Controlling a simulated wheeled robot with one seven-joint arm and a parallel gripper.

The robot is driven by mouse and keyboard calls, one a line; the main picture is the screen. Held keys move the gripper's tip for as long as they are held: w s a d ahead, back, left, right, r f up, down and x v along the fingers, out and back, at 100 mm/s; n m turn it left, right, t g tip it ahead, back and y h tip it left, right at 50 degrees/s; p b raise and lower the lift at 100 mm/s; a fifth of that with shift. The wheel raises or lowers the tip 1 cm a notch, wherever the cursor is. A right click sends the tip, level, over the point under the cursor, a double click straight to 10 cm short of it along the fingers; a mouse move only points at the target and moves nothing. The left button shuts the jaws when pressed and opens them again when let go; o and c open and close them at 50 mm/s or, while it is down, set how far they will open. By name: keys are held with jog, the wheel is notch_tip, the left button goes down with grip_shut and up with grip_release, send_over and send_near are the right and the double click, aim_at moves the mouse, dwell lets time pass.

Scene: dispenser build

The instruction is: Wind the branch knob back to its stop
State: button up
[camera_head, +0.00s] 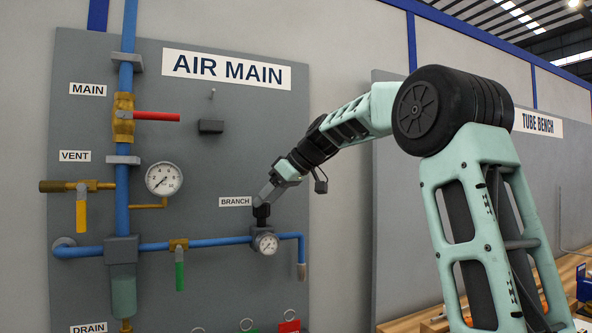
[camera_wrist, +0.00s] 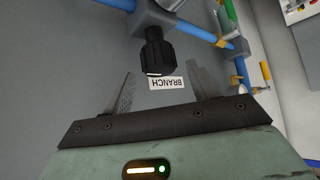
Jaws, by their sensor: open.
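The black ribbed branch knob (camera_head: 261,212) sits on top of the branch regulator, beside the BRANCH label (camera_head: 235,202). A small round gauge (camera_head: 266,243) is on the regulator below it. My gripper (camera_head: 265,195) is at the knob, coming from the upper right. In the wrist view the knob (camera_wrist: 156,52) shows between the lines of the two spread fingers of my gripper (camera_wrist: 160,66), with a gap on each side. The fingers are open and hold nothing. I cannot tell how far the fingertips reach along the knob. A pale mark shows on the knob's end.
The blue branch pipe (camera_head: 213,242) runs left from the regulator past a green-handled valve (camera_head: 179,270). A blue drop pipe (camera_head: 301,247) hangs at its right. A larger gauge (camera_head: 164,179) and a red-handled valve (camera_head: 145,116) are up left. The grey panel above the knob is mostly clear.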

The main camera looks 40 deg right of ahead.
jog(key=v, duration=1.4)
jog(key=shift+s+r, duration=0.15)
jog(key=shift+r, duration=0.05)
jog(key=shift+d+f, duration=0.1)
